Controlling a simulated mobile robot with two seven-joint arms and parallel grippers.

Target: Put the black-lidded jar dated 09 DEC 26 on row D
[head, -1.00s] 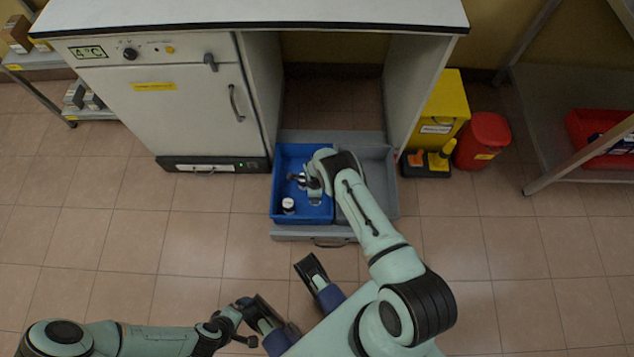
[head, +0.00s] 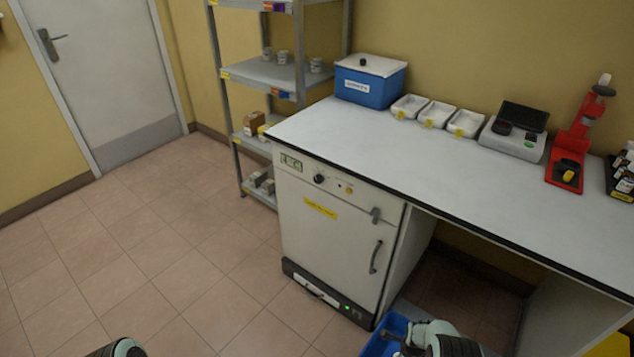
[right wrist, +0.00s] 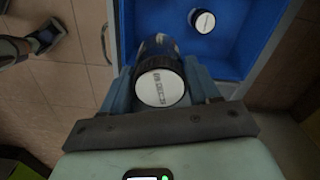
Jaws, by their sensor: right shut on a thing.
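In the right wrist view, my right gripper (right wrist: 160,92) is shut on a black-lidded jar (right wrist: 162,87). The white label on its lid carries a printed date that seems to include DEC, but the small, tilted print is not surely readable. A second jar (right wrist: 203,22) with a white lid label stands in the blue tray (right wrist: 262,50), apart from the held one. In the head view, part of my right arm shows at the bottom edge over the blue tray (head: 378,345); the jar is hidden there. I see no row D marking.
The white cabinet (head: 335,240) stands under the worktop (head: 400,160). On the worktop are a blue box (head: 370,85), white trays (head: 437,113), a scale (head: 513,138) and a red stand (head: 572,150). A shelf rack (head: 270,75) holds several small pots. The floor at left is clear.

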